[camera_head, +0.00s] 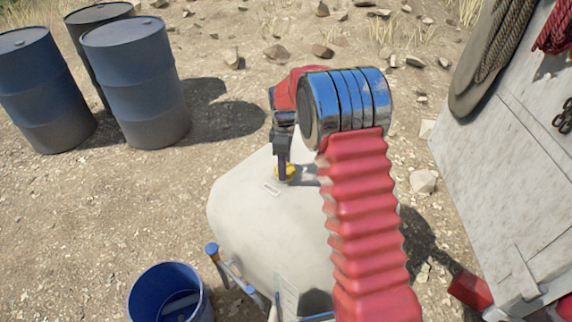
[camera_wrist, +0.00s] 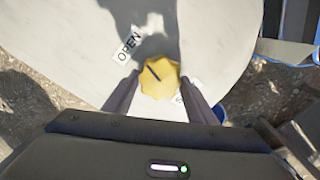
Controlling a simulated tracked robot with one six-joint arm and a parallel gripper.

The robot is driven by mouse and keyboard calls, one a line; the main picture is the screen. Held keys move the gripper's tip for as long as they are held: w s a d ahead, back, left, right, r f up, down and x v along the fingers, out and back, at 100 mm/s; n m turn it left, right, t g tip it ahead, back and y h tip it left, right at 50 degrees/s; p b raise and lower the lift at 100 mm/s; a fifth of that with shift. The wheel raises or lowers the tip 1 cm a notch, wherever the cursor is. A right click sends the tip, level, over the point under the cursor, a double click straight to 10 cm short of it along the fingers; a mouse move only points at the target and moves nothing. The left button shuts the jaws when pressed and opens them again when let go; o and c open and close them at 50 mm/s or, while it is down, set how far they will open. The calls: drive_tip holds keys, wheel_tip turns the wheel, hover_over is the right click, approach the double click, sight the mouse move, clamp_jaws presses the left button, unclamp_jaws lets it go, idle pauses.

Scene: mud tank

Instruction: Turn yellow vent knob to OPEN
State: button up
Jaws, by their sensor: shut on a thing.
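The yellow vent knob (camera_wrist: 158,77) sits on the pale top of the tank (camera_head: 240,225). It has a lobed edge and a dark pointer line. In the wrist view the line slants toward the upper left, in the direction of the white OPEN label (camera_wrist: 128,46). A second label at the knob's lower right is mostly hidden by a finger. My gripper (camera_wrist: 160,92) is shut on the knob, one finger on each side. In the head view my gripper (camera_head: 283,165) points down at the knob (camera_head: 287,172), which is partly hidden behind it.
Several blue barrels (camera_head: 135,85) stand at the upper left. A pale panel with hanging ropes (camera_head: 505,130) stands at the right. Stones lie on the open ground behind.

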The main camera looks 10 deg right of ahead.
drive_tip(key=shift+w+d+r+n, duration=0.1)
drive_tip(key=shift+w+r+n, duration=0.05)
drive_tip(key=shift+n, duration=0.55)
drive_tip(key=shift+w+r+n, duration=0.1)
drive_tip(key=shift+n, duration=0.6)
drive_tip(key=o, duration=0.7)
drive_tip(key=shift+d, duration=0.1)
drive_tip(key=o, duration=0.4)
drive_tip(key=shift+s+f, duration=0.15)
drive_tip(key=shift+c, duration=0.2)
wheel_tip(320, 180, up, 14)
drive_tip(key=shift+f, duration=0.15)
